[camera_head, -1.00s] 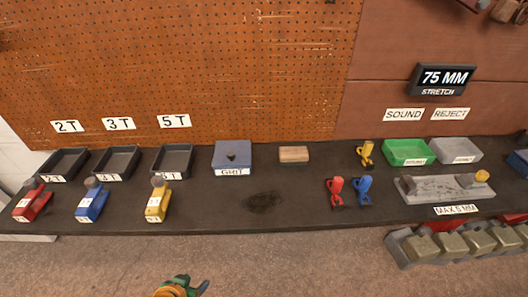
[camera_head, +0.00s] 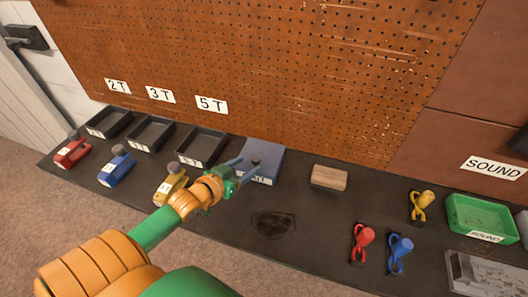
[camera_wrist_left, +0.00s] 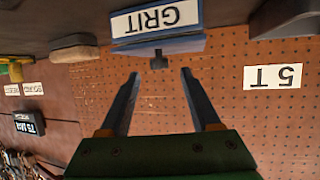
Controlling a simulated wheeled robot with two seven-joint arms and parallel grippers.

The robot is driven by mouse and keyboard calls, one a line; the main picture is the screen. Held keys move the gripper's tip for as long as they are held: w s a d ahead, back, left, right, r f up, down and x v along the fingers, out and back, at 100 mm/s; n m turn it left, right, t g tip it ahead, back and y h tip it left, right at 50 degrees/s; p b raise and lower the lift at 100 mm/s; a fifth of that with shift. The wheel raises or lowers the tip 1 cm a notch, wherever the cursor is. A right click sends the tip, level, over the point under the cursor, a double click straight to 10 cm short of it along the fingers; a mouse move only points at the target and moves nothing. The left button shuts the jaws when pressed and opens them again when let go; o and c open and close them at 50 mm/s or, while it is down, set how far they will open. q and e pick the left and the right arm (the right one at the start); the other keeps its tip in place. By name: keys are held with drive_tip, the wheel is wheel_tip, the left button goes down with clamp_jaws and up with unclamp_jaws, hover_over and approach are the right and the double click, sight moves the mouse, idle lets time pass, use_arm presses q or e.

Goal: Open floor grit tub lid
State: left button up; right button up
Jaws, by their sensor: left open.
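The grit tub (camera_head: 264,156) is a blue box standing on the dark bench, with a white GRIT label on its front. My left gripper (camera_head: 238,167) is at the tub's front left in the head view and covers part of it, including the lid knob. In the left wrist view, which is upside down, the tub (camera_wrist_left: 160,45) is ahead, with its dark knob (camera_wrist_left: 159,62) on the lid. The left fingers (camera_wrist_left: 160,74) are open and empty, and the knob lies in line with the gap between them. The lid sits closed on the tub. My right gripper is out of view.
A wooden block (camera_head: 329,178) lies right of the tub. Three black trays (camera_head: 203,147) and a yellow-handled tool (camera_head: 171,186) are to its left. Red (camera_head: 362,243) and blue (camera_head: 399,253) clamp-like tools stand further right. A pegboard (camera_head: 270,70) rises behind the bench.

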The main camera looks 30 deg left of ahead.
sight(253, 162)
use_arm(q)
drive_tip(key=b+x, duration=0.1)
drive_tip(key=x, duration=0.5)
drive_tip(key=shift+f, duration=0.1)
drive_tip(key=shift+s, duration=0.2)
drive_tip(key=shift+c, duration=0.6)
clamp_jaws()
idle(0.4)
